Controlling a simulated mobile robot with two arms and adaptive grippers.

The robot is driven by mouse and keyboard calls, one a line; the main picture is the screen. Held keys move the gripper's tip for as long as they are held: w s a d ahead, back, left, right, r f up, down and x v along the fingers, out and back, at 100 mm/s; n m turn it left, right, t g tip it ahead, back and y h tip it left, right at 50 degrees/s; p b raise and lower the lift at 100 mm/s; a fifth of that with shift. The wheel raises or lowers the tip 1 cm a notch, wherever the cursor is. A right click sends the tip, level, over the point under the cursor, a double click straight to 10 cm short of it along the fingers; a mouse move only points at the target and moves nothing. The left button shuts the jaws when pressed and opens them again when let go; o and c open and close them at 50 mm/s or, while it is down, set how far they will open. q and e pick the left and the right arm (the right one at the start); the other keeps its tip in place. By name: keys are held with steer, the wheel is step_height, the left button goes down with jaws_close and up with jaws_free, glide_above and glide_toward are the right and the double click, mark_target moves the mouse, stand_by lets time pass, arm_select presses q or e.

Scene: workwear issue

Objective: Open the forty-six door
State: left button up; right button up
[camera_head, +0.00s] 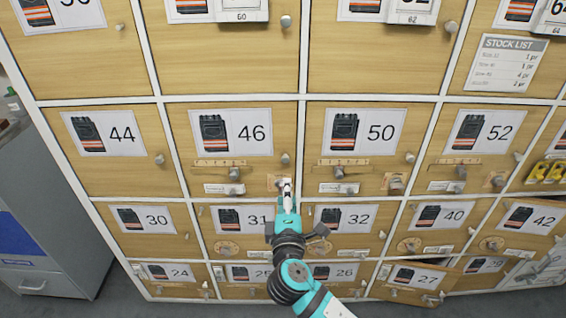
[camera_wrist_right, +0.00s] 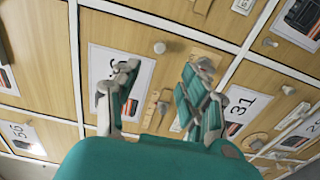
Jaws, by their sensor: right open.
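The forty-six door (camera_head: 180,135) is a wooden door in the cabinet's middle row and looks shut. Its label (camera_head: 230,132) shows a dark boot or glove picture and the number 46. A round grey knob (camera_head: 285,159) sits at its right edge, and a grey latch (camera_head: 233,173) on a wooden strip lies below the label. My right gripper (camera_head: 286,192) is at the door's lower right corner, just below the knob. In the right wrist view my open gripper (camera_wrist_right: 166,70) has the knob (camera_wrist_right: 160,47) ahead between its fingers, apart from them. The left gripper is not in view.
Doors 44 (camera_head: 109,170) and 50 (camera_head: 320,180) flank it. Doors 31 (camera_head: 212,221) and 32 (camera_head: 325,243) lie below. Door 27 (camera_head: 410,295) at the lower right looks tilted ajar. A grey cabinet (camera_head: 50,200) stands at the left.

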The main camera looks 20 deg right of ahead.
mark_target(285, 161)
steer(key=x, duration=1.2)
steer(key=shift+w+f+p, duration=0.1)
steer(key=shift+w+p, duration=0.05)
steer(key=shift+p, duration=0.15)
jaws_close()
